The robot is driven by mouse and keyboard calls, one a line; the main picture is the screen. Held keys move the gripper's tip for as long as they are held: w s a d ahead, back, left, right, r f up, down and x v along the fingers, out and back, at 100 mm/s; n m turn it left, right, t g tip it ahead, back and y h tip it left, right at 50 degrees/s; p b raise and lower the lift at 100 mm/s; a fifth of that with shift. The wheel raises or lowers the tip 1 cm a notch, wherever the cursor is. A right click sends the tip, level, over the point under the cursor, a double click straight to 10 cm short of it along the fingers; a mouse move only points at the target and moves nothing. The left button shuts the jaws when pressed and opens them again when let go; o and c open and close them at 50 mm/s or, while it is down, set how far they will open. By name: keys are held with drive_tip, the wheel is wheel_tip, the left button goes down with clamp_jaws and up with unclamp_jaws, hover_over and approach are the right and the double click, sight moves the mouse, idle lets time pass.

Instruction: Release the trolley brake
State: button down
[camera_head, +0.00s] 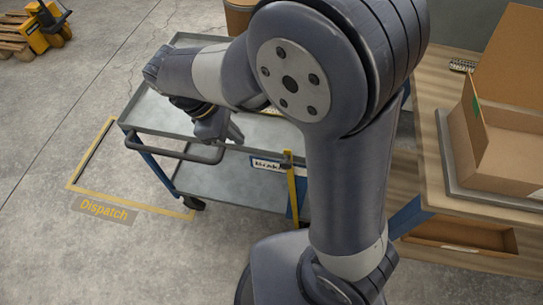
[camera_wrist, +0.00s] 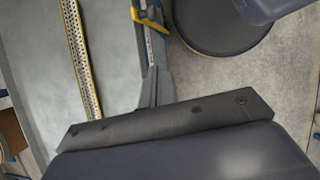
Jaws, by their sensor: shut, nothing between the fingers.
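The trolley (camera_head: 160,112) has two grey shelves, blue posts and a dark push handle (camera_head: 175,152) at its left end. A yellow brake lever (camera_head: 292,190) stands upright by the blue post at the near right, beside a white label (camera_head: 267,164) that seems to read "Brake". The lever's yellow part also shows at the top of the wrist view (camera_wrist: 150,18). My gripper (camera_head: 236,135) is shut and empty, over the near edge of the top shelf, left of the lever and apart from it. In the wrist view its fingers (camera_wrist: 153,78) point toward the blue post.
A yellow-edged perforated strip (camera_wrist: 80,50) lies on the trolley. A workbench (camera_head: 425,80) with an open cardboard box (camera_head: 510,150) stands at the right. A yellow floor outline marked "Dispatch" (camera_head: 104,210) is left of the trolley. The floor at the lower left is clear.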

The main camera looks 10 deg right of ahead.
drive_tip(key=d+r+x, duration=0.1)
drive_tip(key=d+x, duration=0.1)
drive_tip(key=x, duration=1)
drive_tip(key=shift+s+d+f+b, duration=0.15)
drive_tip(key=shift+s+d+b, duration=0.1)
drive_tip(key=shift+d+b, duration=0.15)
